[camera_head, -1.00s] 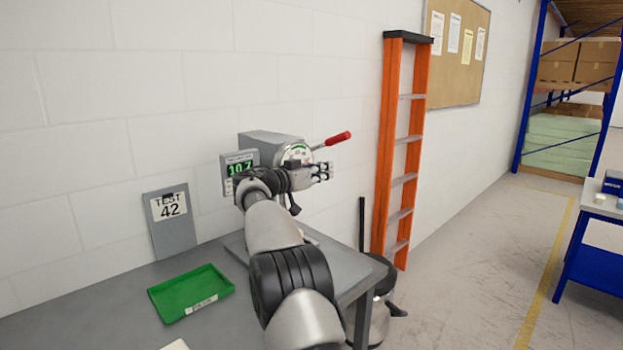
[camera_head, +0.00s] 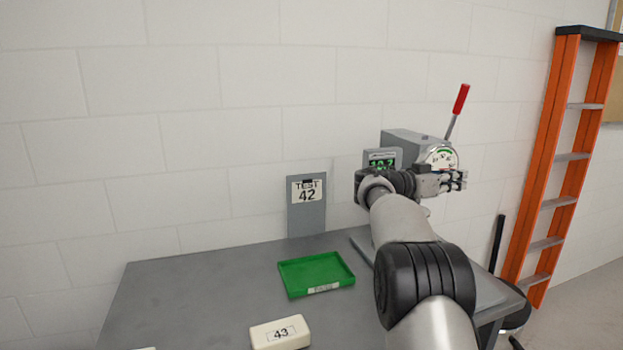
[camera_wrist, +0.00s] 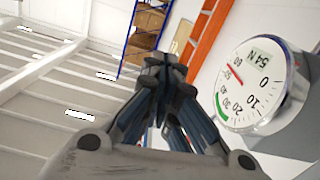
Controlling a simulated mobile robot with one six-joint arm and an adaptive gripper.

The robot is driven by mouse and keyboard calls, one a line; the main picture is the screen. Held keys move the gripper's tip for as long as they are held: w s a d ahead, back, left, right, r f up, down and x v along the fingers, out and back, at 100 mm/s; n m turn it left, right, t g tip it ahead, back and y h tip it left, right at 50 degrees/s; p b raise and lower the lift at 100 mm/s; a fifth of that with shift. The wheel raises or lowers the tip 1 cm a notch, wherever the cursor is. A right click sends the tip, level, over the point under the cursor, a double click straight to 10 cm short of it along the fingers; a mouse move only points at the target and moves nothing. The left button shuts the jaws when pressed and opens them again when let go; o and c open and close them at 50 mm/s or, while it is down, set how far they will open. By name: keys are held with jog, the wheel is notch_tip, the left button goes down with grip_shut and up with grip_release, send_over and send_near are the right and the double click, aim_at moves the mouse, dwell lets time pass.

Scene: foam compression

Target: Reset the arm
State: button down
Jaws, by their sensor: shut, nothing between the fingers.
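My gripper (camera_head: 462,180) is in front of the grey testing machine (camera_head: 402,142) at the table's right, apart from its raised red lever (camera_head: 461,99). In the wrist view my gripper (camera_wrist: 164,66) is shut, its fingertips together with nothing between them. The machine's round dial (camera_head: 441,158) is partly behind my gripper; in the wrist view the dial (camera_wrist: 254,86) reads 54 N, with a green band. The lower part of the machine is hidden behind my arm.
A green tray (camera_head: 318,262) sits on the grey table (camera_head: 190,290). An orange ladder (camera_head: 546,180) leans at the right. The table's left is clear.

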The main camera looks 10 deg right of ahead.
jog(key=s+a+f+n+t+y, duration=0.1)
jog(key=s+a+f+n+y, duration=0.4)
jog(key=s+a, duration=0.8)
jog(key=s+a+f+n+t+y, duration=0.1)
jog(key=s+a+f+n+y, duration=0.4)
jog(key=s+a, duration=0.8)
jog(key=s+a+f+n+t+y, duration=0.1)
jog(key=s+a+f+n+y, duration=0.4)
jog(key=s+a, duration=0.8)
notch_tip(320, 180, down, 2)
jog(key=s+y, duration=0.2)
jog(key=shift+f+n+y, duration=0.15)
jog(key=shift+n+y, duration=0.15)
jog(key=shift+n, duration=0.1)
